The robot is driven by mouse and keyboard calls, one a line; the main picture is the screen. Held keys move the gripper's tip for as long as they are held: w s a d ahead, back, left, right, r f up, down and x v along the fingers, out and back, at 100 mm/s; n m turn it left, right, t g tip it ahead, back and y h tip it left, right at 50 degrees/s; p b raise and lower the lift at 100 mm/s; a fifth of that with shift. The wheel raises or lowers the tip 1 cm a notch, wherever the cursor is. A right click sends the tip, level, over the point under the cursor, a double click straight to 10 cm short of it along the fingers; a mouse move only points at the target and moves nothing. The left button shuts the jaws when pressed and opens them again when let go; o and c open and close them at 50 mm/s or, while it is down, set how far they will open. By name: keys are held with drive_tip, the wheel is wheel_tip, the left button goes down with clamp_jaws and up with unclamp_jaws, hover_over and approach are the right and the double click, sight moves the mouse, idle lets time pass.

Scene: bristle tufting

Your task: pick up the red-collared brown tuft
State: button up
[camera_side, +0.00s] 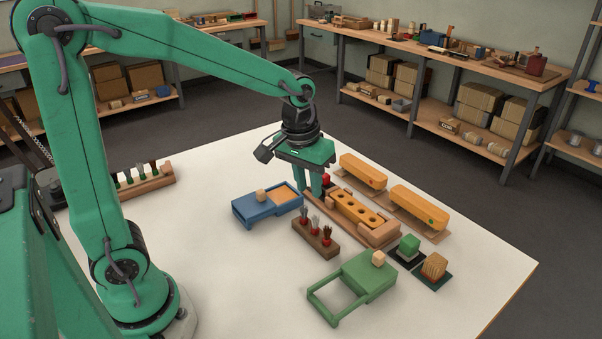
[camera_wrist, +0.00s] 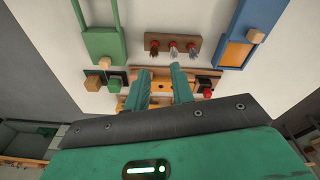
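A dark wooden rack (camera_side: 316,244) holds three upright red-collared tufts. The brown tuft (camera_side: 327,235) is at the rack's right end in the side view; the other two look greyer. In the wrist view the rack (camera_wrist: 186,37) is near the top, and the brown tuft (camera_wrist: 154,47) is at its left end. My gripper (camera_side: 310,191) is open and empty, pointing down beside the left end of the orange block with holes (camera_side: 358,211), beyond the rack. In the wrist view my gripper's fingers (camera_wrist: 161,74) are spread apart, with the block partly hidden behind them.
A blue tray (camera_side: 252,212) with a small wooden cube stands left of the rack, a green frame (camera_side: 346,275) to its right. Two orange blocks (camera_side: 362,171) (camera_side: 418,206) lie behind. Green and tan blocks sit at right. Bare white table lies in front of the rack.

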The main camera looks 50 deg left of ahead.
drive_tip(key=n+g, duration=0.1)
drive_tip(key=g, duration=0.1)
hover_over(328, 228)
wheel_tip(328, 228, down, 7)
drive_tip(key=shift+a+r, duration=0.1)
drive_tip(key=shift+r, duration=0.05)
drive_tip(key=shift+f, duration=1.3)
drive_tip(key=shift+f, duration=2.6)
clamp_jaws()
